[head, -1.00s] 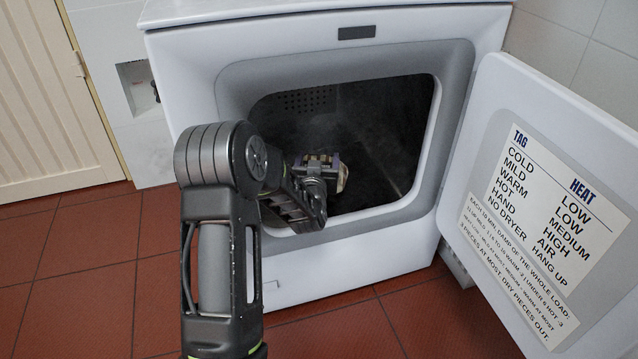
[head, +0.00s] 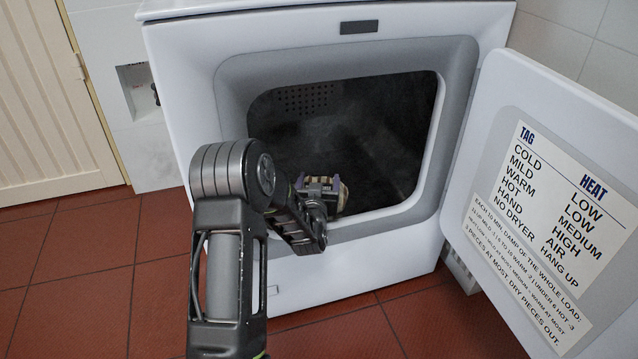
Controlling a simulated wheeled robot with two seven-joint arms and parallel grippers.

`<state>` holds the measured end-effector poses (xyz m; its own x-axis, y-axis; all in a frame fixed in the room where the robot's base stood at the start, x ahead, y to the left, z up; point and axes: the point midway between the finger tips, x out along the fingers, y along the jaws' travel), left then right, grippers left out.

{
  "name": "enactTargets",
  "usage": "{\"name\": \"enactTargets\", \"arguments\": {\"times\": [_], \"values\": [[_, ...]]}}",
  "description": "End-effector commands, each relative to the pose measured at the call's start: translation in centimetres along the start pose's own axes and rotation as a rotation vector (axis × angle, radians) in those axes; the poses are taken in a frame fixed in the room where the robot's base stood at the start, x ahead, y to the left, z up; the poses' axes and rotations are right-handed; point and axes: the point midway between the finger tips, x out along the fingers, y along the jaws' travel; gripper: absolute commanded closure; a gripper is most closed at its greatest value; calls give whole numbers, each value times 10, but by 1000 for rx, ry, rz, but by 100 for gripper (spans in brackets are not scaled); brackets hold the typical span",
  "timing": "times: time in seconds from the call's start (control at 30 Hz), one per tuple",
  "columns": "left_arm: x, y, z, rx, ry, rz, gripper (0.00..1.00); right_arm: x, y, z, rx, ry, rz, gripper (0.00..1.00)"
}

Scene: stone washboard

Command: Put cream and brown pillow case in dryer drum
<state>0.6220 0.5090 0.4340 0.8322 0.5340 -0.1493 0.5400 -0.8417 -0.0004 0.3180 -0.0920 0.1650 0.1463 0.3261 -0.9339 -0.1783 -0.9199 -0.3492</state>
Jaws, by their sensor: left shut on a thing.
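The white dryer (head: 195,100) stands ahead with its front opening uncovered. The dark dryer drum (head: 385,130) shows through the opening. My left arm reaches in from the lower left. My left gripper (head: 325,190) is at the lower middle of the opening, pointing into the drum. It is shut on a cream and brown cloth, the pillow case (head: 343,195), of which only a small cream edge shows past the gripper. The rest of the cloth is hidden behind the gripper. My right gripper is not in view.
The dryer door (head: 480,205) hangs wide open to the right, with a printed heat chart (head: 535,225) on its inner face. The opening's grey rim (head: 232,100) surrounds the drum. A cream slatted door (head: 50,110) is at the far left. The red tiled floor (head: 90,290) is clear.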

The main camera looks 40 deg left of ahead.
Motion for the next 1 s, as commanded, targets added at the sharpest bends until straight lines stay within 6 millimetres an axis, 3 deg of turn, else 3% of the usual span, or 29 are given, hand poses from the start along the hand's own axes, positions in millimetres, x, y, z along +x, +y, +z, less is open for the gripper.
{"name": "enactTargets", "arguments": {"times": [0.2, 0.23, 0.4, 0.5, 0.87, 1.0], "values": [[1, 0, 4, 0, 1, 0, 81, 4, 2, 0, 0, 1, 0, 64], [1, 0, 4, 0, 0, 0, 25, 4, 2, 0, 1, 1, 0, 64], [0, 0, 2, 0, 0, 0, 11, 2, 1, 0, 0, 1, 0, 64], [0, 0, 2, 0, 0, 0, 4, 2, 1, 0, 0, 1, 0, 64], [0, 0, -4, -1, 0, 0, 4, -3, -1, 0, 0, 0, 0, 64], [-17, 1, -3, 0, -2, 1, 4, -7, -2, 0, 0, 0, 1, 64]]}}
